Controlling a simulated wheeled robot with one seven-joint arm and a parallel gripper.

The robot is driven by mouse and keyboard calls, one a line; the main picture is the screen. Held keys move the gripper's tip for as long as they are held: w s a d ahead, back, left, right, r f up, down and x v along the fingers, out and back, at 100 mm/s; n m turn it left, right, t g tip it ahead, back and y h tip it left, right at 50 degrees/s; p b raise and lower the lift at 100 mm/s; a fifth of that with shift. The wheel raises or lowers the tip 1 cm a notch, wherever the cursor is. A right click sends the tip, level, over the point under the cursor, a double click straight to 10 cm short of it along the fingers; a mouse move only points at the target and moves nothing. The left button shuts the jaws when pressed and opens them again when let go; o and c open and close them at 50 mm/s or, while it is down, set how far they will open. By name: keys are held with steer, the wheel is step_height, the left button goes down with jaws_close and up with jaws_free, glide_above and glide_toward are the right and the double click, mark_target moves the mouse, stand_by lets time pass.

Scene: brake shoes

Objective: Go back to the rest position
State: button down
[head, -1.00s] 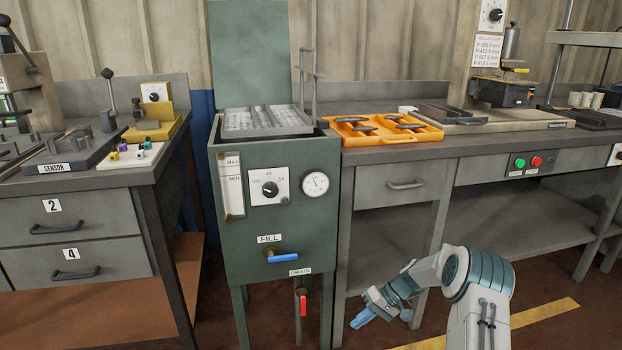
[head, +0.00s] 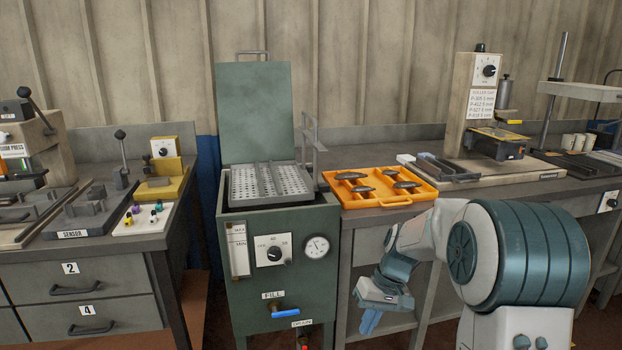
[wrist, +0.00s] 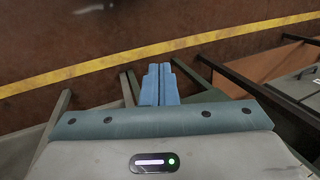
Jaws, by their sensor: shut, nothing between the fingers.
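My gripper (head: 370,319) hangs low at the front of the right-hand bench, to the right of the green tank, pointing down. In the wrist view its blue fingers (wrist: 159,84) lie together with nothing between them, above the brown floor. My arm is folded, with its large teal joint at the lower right of the head view.
The green tank (head: 250,230) has its lid up and a perforated basket (head: 244,183) at its top. An orange tray (head: 393,202) with several dark brake shoes lies on the right bench. A yellow floor line (wrist: 110,62) crosses the wrist view.

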steer(key=s+d+r+m+t+h+p, duration=0.2)
steer(key=s+r+t+h+p, duration=0.1)
steer(key=s+r+p, duration=1.3)
steer(key=s+r+t, duration=0.1)
steer(key=s+r, duration=0.4)
steer(key=r, duration=0.5)
steer(key=shift+s+r+h+p, duration=0.3)
steer(key=shift+s+p, duration=0.1)
steer(key=c, duration=2.1)
jaws_free()
steer(key=shift+d, duration=0.1)
steer(key=shift+c, duration=0.2)
